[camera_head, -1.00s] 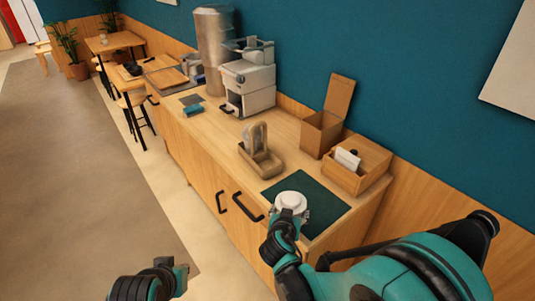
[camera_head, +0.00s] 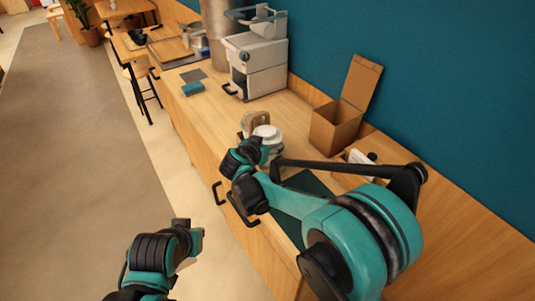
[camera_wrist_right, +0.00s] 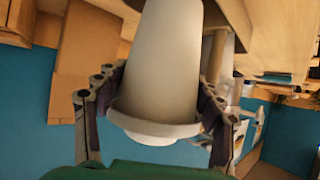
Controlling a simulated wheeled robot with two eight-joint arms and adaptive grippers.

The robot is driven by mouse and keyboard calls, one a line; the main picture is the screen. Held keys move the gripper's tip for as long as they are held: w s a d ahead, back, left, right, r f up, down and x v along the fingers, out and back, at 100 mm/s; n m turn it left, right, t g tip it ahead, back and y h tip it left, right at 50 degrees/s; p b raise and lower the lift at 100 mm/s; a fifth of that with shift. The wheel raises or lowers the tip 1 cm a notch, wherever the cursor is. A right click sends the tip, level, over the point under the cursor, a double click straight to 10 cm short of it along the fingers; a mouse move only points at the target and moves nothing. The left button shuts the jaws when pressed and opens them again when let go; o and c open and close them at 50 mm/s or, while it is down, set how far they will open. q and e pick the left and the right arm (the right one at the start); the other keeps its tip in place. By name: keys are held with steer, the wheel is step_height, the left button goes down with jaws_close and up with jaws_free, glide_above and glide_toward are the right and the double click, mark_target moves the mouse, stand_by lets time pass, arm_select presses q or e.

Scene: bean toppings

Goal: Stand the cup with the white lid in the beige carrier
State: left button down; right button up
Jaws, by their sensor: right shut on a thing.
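The cup with the white lid (camera_head: 267,133) is in my right gripper (camera_head: 260,153), at the carrier on the counter. In the right wrist view the pale cup (camera_wrist_right: 160,70) fills the space between the two fingers, which press on it from both sides; the picture is turned over, so the lid is toward the bottom. The beige carrier (camera_head: 255,118) is mostly hidden behind the cup and gripper; its handle shows just behind the lid. I cannot tell whether the cup is inside a compartment or above it. My left gripper (camera_head: 190,240) is away from the counter, its fingers unclear.
A dark green mat (camera_head: 290,205) lies on the counter, partly under my right arm. An open cardboard box (camera_head: 335,125) stands right of the carrier. A coffee machine (camera_head: 255,55) stands at the back, with a teal item (camera_head: 193,88) on the counter to its left.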

steer(key=shift+w+f+b, duration=0.15)
steer(key=shift+w+f, duration=0.25)
steer(key=shift+w, duration=0.25)
steer(key=shift+w+f+b, duration=0.15)
steer(key=shift+w+f, duration=0.25)
steer(key=shift+w, duration=0.2)
steer(key=shift+f+b, duration=0.95)
steer(key=shift+f, duration=0.95)
steer(key=shift+f, duration=0.15)
steer(key=o, duration=0.6)
